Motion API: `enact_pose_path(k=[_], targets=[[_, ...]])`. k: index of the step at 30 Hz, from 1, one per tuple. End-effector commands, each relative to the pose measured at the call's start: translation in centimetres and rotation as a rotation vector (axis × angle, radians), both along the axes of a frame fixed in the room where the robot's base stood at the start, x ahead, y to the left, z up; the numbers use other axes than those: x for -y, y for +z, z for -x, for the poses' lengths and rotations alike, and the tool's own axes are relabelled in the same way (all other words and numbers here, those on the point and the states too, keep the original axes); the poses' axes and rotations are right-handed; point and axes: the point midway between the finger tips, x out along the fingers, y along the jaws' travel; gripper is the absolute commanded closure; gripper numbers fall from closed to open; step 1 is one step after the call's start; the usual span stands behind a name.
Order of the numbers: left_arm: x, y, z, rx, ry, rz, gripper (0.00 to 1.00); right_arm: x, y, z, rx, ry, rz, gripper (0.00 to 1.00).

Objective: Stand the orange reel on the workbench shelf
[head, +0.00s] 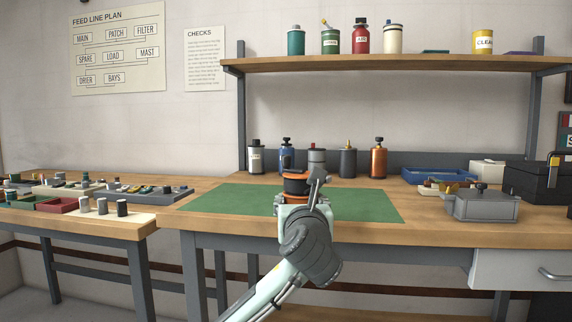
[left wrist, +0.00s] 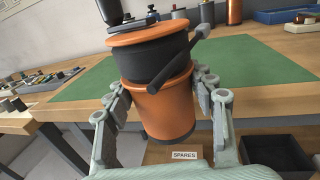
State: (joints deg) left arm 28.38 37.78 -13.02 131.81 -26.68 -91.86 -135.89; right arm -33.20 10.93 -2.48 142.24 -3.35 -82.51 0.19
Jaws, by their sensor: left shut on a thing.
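The orange reel (left wrist: 165,105) is in my left gripper (left wrist: 165,95), whose fingers close on its orange lower body from both sides. It has an orange top disc, a black band, a black base and a dark crank-like arm across its front. It stands roughly upright. In the head view the reel (head: 296,185) shows small above my left gripper (head: 303,200), over the green mat and in front of the bottles, partly hidden by the gripper. The workbench shelf (head: 400,64) is the wooden board above the bench, higher than the reel. My right gripper is not in view.
On the shelf stand several cans and bottles, with a yellow tin (head: 482,42) at right; its middle right is mostly clear. Bottles, including a copper one (head: 377,158), line the bench back. The green mat (head: 365,205) is largely bare. A grey metal box (head: 482,205) sits right.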

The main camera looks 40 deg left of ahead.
Motion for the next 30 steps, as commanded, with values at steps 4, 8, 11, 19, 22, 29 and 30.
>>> enact_pose_path(k=[4,8,11,19,22,29,30], targets=[[4.7,-6.1,1.7,-0.013,-0.155,-0.003,0.96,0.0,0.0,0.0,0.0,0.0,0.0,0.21],[9.5,-12.0,3.3,-0.016,-0.31,-0.001,0.96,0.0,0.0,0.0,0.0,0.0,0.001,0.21],[12.8,-16.0,4.4,-0.013,-0.419,-0.001,0.96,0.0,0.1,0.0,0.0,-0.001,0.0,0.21],[19.4,-23.8,6.4,-0.004,-0.634,0.0,0.96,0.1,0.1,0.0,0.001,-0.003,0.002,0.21],[21.4,-26.3,7.1,-0.004,-0.699,-0.001,0.96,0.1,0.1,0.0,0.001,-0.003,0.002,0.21],[23.8,-27.2,6.9,-0.012,-0.75,0.027,0.96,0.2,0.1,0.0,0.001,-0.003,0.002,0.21],[24.0,-27.2,6.8,-0.015,-0.753,0.031,0.96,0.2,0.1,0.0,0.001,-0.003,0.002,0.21]])
